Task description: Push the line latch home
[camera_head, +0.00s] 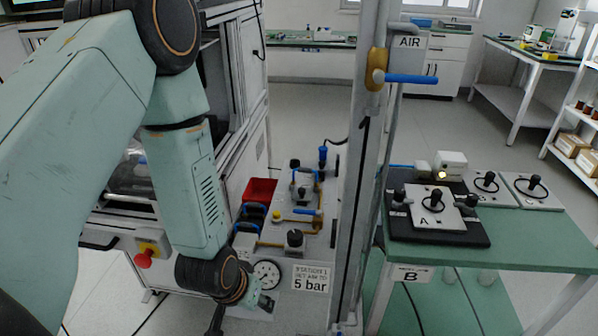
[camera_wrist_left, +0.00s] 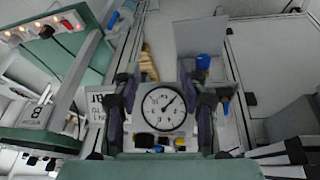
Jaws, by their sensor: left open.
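My left gripper (camera_head: 222,314) hangs at the bottom centre of the head view, beside the round gauge (camera_head: 267,273); its fingertips are partly cut off there. In the left wrist view my left gripper (camera_wrist_left: 167,92) is open, with one dark finger on each side of the gauge (camera_wrist_left: 165,107) and nothing visible held. A blue lever (camera_head: 300,211) lies on the panel's brass line, behind a black knob (camera_head: 294,238). A blue handle (camera_head: 411,78) sticks out right from a yellow fitting on the post. I cannot tell which part is the line latch. My right gripper is out of view.
A sign reading 5 bar (camera_head: 311,278) is beside the gauge. A metal post (camera_head: 358,180) stands right of the panel. The green table (camera_head: 540,235) carries a black fixture (camera_head: 435,232). A red bin (camera_head: 259,191) and red button (camera_head: 144,259) are left.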

